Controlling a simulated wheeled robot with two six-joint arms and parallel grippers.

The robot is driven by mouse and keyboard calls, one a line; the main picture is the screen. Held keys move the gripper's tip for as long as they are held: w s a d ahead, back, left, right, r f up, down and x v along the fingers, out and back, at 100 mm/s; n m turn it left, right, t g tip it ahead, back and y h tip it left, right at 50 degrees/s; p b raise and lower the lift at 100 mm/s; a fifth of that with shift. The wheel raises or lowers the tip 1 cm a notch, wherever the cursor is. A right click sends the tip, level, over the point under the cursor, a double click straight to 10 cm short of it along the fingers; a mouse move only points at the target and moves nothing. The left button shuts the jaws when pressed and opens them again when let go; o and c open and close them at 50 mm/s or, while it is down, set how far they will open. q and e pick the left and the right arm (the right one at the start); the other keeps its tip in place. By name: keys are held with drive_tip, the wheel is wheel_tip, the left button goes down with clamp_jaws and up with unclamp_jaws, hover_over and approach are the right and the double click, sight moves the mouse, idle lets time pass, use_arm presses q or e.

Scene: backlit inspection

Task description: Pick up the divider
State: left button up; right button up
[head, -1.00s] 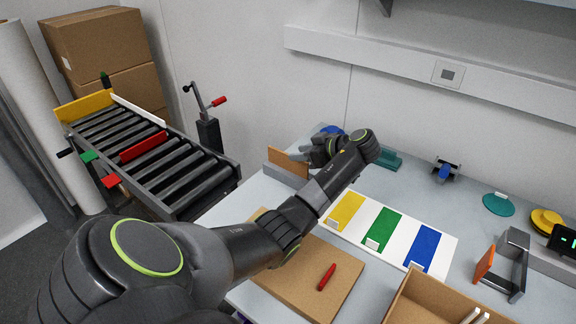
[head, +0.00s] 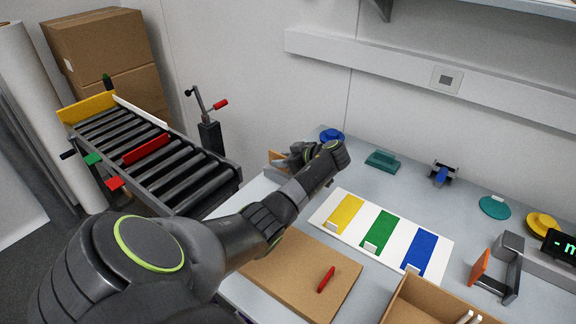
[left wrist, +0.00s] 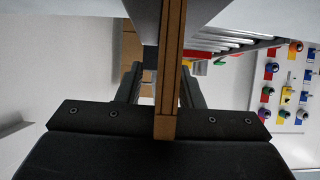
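The divider is a thin brown panel. In the head view its tan face (head: 277,159) shows at the far left of the table, mostly hidden by my gripper. In the left wrist view the divider (left wrist: 170,65) is edge-on, running down between the fingers almost to the palm. My left gripper (head: 290,157) is at the divider; in the left wrist view its fingers (left wrist: 163,88) stand on either side of it. A gap shows on the left side of the panel, and the right finger is very close to it; I cannot tell whether it touches. My right gripper is out of view.
A white board with yellow, green and blue patches (head: 398,212) lies mid-table. A brown board (head: 290,282) with a red marker (head: 326,279) lies in front, beside an open cardboard box (head: 402,302). A roller conveyor (head: 190,180) is at left.

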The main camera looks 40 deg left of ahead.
use_arm(q)
clamp_jaws()
wheel_tip(320, 180, up, 28)
drive_tip(key=p, duration=0.6)
